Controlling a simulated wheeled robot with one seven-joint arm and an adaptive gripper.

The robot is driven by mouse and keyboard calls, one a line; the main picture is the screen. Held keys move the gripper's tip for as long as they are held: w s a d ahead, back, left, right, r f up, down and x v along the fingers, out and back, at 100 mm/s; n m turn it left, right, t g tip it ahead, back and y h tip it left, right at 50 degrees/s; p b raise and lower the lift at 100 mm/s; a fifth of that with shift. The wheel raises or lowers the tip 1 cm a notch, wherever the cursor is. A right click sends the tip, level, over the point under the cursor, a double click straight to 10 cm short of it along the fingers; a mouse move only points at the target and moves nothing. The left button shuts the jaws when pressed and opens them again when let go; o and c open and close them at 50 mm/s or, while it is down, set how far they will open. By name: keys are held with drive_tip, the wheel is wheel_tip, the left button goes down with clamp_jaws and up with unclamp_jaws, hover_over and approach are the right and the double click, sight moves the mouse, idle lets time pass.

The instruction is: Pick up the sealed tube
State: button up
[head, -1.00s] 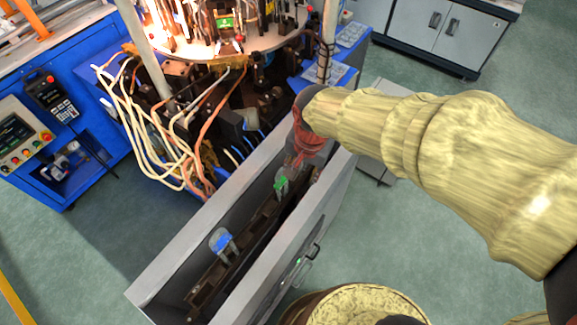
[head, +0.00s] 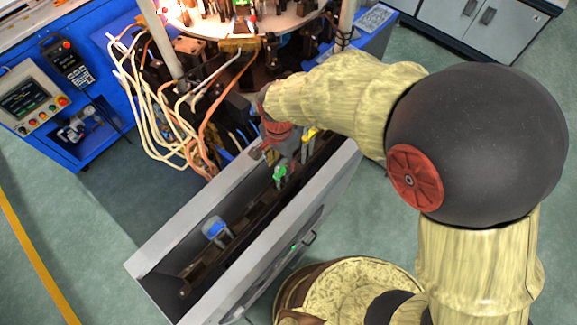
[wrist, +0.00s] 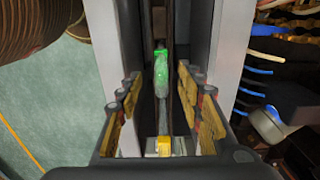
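A long grey open-topped trough (head: 285,232) holds a dark rail with clear, color-marked tubes. A tube with a green band (head: 280,172) stands in the middle, and it shows in the wrist view (wrist: 161,75) ahead of the fingers. A blue-marked tube (head: 214,230) stands nearer the trough's lower left end. A yellow-marked piece (head: 310,133) is near the upper right end and shows low in the wrist view (wrist: 165,147), between the fingers. My gripper (wrist: 163,112) is open and empty above the trough. Which tube is the sealed one I cannot tell.
A round machine table (head: 240,22) with burners, hoses and cables stands beside the trough's upper end. A blue cabinet with a control panel (head: 30,100) is at the left. Grey cabinets (head: 478,25) stand at the back right. Green floor is clear at the lower left.

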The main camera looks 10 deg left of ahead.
sight(281, 171)
drive_tip(key=shift+w+d+f, duration=0.15)
drive_tip(key=shift+w+f, duration=0.1)
drive_tip(key=shift+f, duration=0.4)
drive_tip(key=f+b, duration=0.1)
drive_tip(key=f, duration=0.2)
drive_tip(key=f+b, duration=0.1)
drive_tip(key=f, duration=0.2)
drive_tip(key=shift+s+a+f, duration=0.1)
drive_tip(key=shift+a+f, duration=0.1)
drive_tip(key=shift+f, duration=0.1)
drive_tip(key=shift+c, duration=1.3)
clamp_jaws()
